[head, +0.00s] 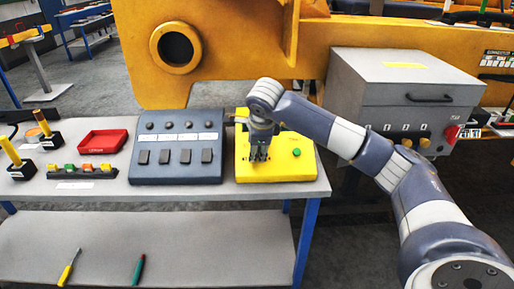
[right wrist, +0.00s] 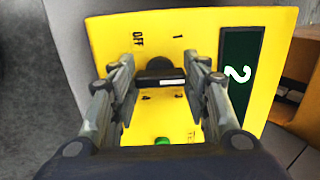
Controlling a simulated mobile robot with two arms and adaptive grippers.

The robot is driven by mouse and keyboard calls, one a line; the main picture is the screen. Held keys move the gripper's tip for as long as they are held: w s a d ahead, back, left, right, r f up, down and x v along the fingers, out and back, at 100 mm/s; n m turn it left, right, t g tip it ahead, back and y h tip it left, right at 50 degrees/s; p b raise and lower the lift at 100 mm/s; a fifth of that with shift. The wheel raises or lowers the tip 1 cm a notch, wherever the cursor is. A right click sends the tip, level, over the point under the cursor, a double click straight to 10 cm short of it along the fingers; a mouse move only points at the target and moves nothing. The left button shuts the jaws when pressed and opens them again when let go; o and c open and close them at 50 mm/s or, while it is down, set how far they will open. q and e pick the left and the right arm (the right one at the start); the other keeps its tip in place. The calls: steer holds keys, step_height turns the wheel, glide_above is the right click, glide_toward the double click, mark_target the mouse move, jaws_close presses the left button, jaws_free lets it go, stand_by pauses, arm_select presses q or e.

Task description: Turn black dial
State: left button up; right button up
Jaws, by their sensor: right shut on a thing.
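The black dial (right wrist: 160,78) sits on the face of a yellow control box (head: 300,172) at the right end of the workbench. In the right wrist view the box face (right wrist: 105,40) carries an "OFF" mark and a "1" mark above the dial. My right gripper (head: 259,157) reaches down onto the box from the right. In the head view the gripper hides the dial. My left gripper is not in view.
A green button (head: 297,153) is on the yellow box, beside the gripper. A dark switch panel (head: 178,172) stands left of the box. A red tray (head: 102,141) and a rack of coloured pieces (head: 82,173) lie further left. A grey cabinet (head: 385,85) stands behind my arm.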

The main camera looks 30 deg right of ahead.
steer(key=o, duration=1.1)
steer(key=shift+c, duration=0.2)
steer(key=v, duration=1.2)
